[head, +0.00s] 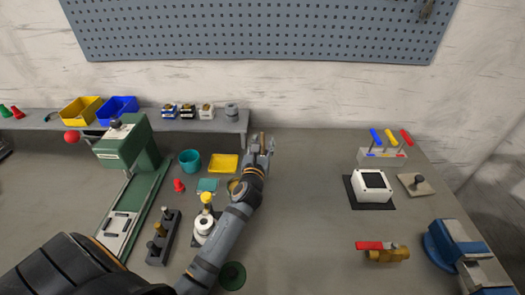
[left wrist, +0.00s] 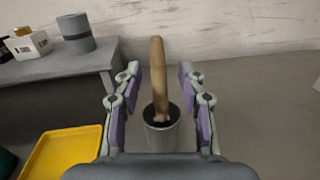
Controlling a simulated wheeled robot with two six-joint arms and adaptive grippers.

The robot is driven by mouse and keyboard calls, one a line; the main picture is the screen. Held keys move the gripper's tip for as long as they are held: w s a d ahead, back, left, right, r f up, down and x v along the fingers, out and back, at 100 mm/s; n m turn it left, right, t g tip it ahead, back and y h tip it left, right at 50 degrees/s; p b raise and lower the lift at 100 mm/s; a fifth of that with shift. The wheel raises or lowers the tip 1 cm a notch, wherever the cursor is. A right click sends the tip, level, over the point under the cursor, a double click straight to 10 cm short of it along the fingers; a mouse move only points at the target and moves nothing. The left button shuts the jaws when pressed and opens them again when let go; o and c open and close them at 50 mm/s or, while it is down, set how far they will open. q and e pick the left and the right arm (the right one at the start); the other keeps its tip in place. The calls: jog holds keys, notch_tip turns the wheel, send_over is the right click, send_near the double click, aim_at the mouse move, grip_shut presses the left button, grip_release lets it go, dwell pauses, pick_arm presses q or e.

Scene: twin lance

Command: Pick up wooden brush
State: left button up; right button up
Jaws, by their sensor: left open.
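The wooden brush (left wrist: 158,75) stands upright, handle up, in a grey cup (left wrist: 162,137) in the left wrist view. Its lower end is hidden inside the cup. My left gripper (left wrist: 160,85) is open, with one finger on each side of the handle and a visible gap on both sides. In the head view my left gripper (head: 260,146) is at the back of the table, and only a small brown bit of the brush (head: 262,137) shows between its fingers. My right gripper is not in view.
A yellow tray (head: 224,164) and a teal cup (head: 190,160) sit left of the gripper. A grey shelf (head: 225,126) with small boxes is at the back left. A green press (head: 130,150) stands further left. The table right of the gripper is clear up to a white box (head: 371,187).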

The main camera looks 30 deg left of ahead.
pick_arm(q)
grip_shut()
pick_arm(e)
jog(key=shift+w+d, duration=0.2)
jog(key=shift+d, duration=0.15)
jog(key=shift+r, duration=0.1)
pick_arm(q)
notch_tip(320, 180, up, 9)
jog(key=p, duration=0.4)
jog(key=shift+r, duration=0.5)
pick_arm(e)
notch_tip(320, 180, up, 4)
